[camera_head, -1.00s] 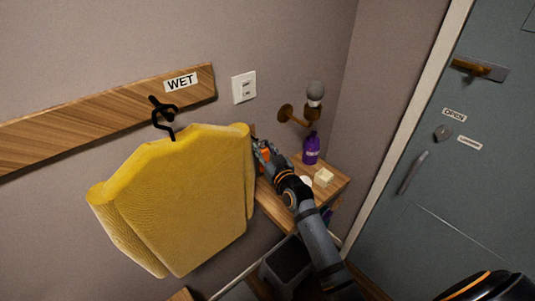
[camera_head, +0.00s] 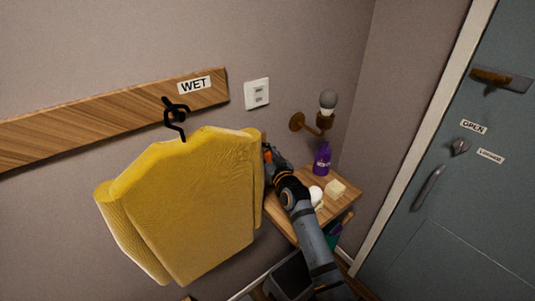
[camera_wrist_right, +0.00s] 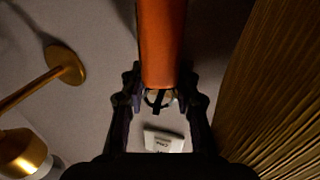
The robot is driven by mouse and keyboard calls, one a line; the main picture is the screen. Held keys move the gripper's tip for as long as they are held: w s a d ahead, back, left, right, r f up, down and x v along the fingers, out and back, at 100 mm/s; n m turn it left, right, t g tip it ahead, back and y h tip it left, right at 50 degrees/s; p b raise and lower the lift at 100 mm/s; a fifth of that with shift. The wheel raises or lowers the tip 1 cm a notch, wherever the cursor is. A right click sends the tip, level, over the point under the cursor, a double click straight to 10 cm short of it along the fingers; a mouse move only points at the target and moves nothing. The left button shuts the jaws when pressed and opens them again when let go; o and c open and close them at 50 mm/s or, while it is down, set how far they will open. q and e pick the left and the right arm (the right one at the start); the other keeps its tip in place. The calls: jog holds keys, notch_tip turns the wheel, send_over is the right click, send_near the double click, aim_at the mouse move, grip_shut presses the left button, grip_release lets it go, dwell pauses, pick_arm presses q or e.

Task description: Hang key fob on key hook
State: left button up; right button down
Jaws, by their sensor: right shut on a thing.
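My right gripper (camera_head: 269,155) is at the right edge of the yellow coat, partly hidden by it. It is shut on the orange key fob (camera_wrist_right: 162,45), which sticks out past the fingers in the right wrist view. A small orange part of the fob (camera_head: 267,152) shows in the head view. A dark ring-like shape is between the fingertips (camera_wrist_right: 160,98). I cannot make out the key hook in either view; the coat may cover it. My left gripper is not in view.
A brass wall lamp (camera_head: 310,123) and a switch plate (camera_head: 257,93) are nearby. A small shelf (camera_head: 283,218) holds a purple bottle (camera_head: 322,160).

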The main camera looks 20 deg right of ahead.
jog(key=shift+f, duration=0.1)
dwell(0.3)
jog(key=c, duration=1.2)
grip_release()
jog(key=shift+o, duration=1)
jog(key=shift+w+a+f, duration=0.1)
jog(key=shift+w+a, duration=0.05)
jog(key=shift+w, duration=0.05)
jog(key=shift+o, duration=0.4)
jog(key=shift+w+f, duration=0.15)
jog(key=shift+w, duration=0.1)
jog(key=shift+s, duration=0.15)
jog(key=s+d, duration=0.1)
jog(key=s, duration=1.1)
jog(key=shift+d, duration=0.1)
